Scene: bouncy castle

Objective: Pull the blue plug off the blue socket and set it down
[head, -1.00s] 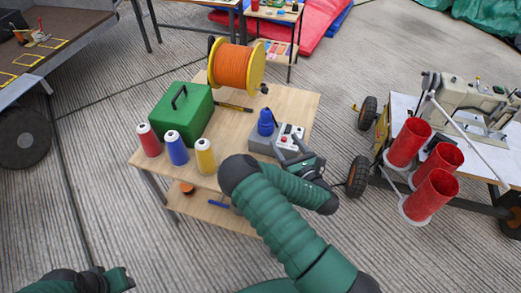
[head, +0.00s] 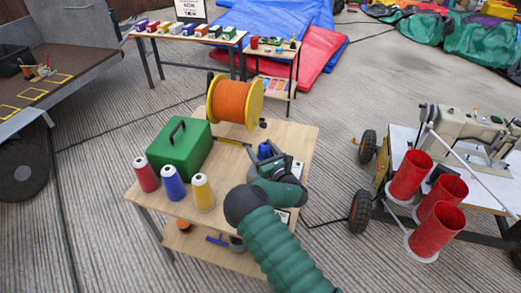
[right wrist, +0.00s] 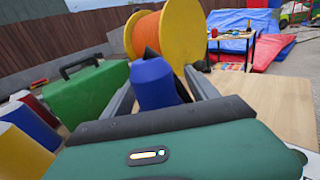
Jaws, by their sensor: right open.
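The blue plug (head: 264,149) stands at the right part of the small wooden table, partly hidden by my right gripper in the head view. In the right wrist view the blue plug (right wrist: 152,84) stands upright between the two open fingers of my right gripper (right wrist: 155,88). I cannot tell whether the fingers touch it. My right gripper (head: 265,153) is level with the table's right side in the head view. The blue socket under the plug is hidden behind the gripper. My left gripper is not in view.
The wooden table (head: 232,217) also holds a green case (head: 180,150), an orange cable reel (head: 234,101) and red, blue and yellow thread cones (head: 173,184). A cart with red cylinders (head: 410,175) stands to the right.

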